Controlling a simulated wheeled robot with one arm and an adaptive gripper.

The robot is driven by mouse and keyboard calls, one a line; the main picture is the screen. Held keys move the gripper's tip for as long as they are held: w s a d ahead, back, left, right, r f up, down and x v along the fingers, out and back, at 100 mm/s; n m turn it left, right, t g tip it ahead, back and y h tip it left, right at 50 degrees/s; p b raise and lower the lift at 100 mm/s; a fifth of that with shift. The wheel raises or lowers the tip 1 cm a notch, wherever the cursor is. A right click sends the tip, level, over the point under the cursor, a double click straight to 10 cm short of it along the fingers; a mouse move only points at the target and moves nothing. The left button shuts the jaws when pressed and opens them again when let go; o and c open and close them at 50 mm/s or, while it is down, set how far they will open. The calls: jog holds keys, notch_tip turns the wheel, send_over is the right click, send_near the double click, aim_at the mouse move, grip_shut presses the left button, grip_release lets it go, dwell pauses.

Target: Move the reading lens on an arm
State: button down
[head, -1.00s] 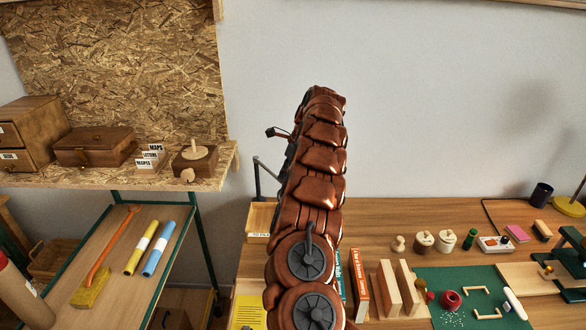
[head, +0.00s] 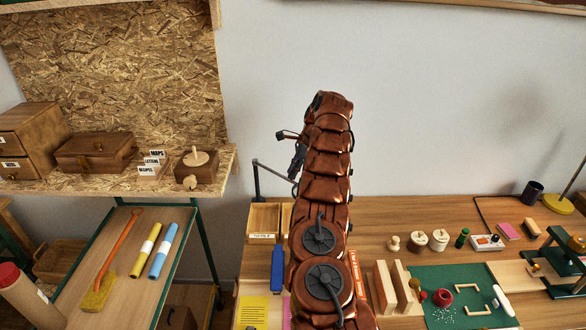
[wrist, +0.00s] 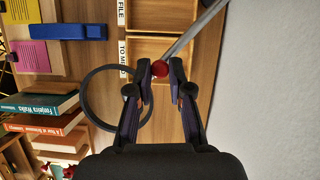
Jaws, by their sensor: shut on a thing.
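The reading lens is a dark round ring (wrist: 88,108) on a grey jointed arm (wrist: 196,30), with a red knob (wrist: 160,69) beside the ring. In the wrist view my gripper (wrist: 161,70) has its two fingertips closed on the red knob. The ring lies left of the fingers, partly covered by the left one. In the head view the lens arm's dark post (head: 256,180) stands behind the desk trays, and its bar reaches right toward my gripper (head: 298,160). The ring itself is hidden behind my arm there.
Wooden trays (head: 263,222) stand at the desk's back left, with a blue object (head: 277,268) and yellow paper (head: 251,312) in front. Books (wrist: 42,101) stand close to the ring in the wrist view. Wooden blocks and a green mat (head: 435,275) lie right of my arm.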

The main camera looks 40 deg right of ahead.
jog(key=shift+d+f, duration=0.1)
dwell(0.4)
jog(key=c, duration=1.1)
grip_release()
jog(key=shift+o, duration=0.2)
